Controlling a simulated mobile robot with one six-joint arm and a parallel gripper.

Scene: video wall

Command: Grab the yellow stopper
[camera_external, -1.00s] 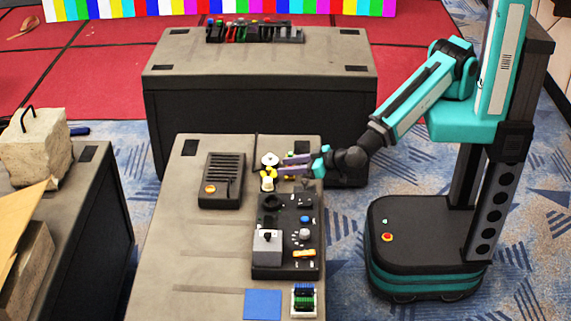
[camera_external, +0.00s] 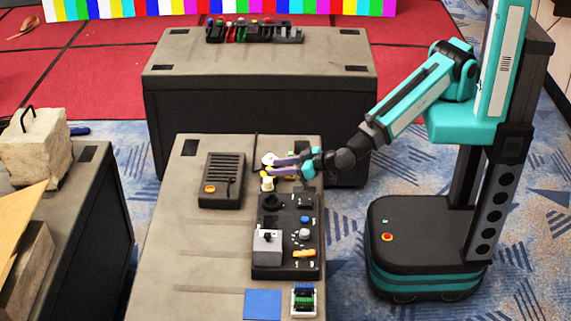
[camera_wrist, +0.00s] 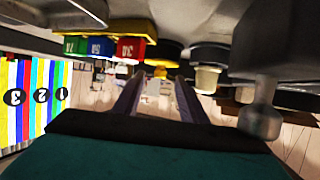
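The yellow stopper (camera_wrist: 160,72) shows small between the two fingertips in the wrist view, under a dark round part. In the external view a bit of yellow (camera_external: 270,171) shows at the fingertips, partly hidden by them. My gripper (camera_external: 274,167) is low over the near table, its purple-grey fingers pointing left. In the wrist view my gripper (camera_wrist: 161,80) has its fingers apart, with a gap between them. I cannot tell whether either finger touches the stopper.
A pale cylinder with yellow (camera_wrist: 207,79) is right of the fingers in the wrist view. The black device panel (camera_external: 286,237) lies in front of the gripper, and a dark box with slots (camera_external: 222,181) lies left. Numbered green, blue and red blocks (camera_wrist: 100,47) are left of the fingers.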

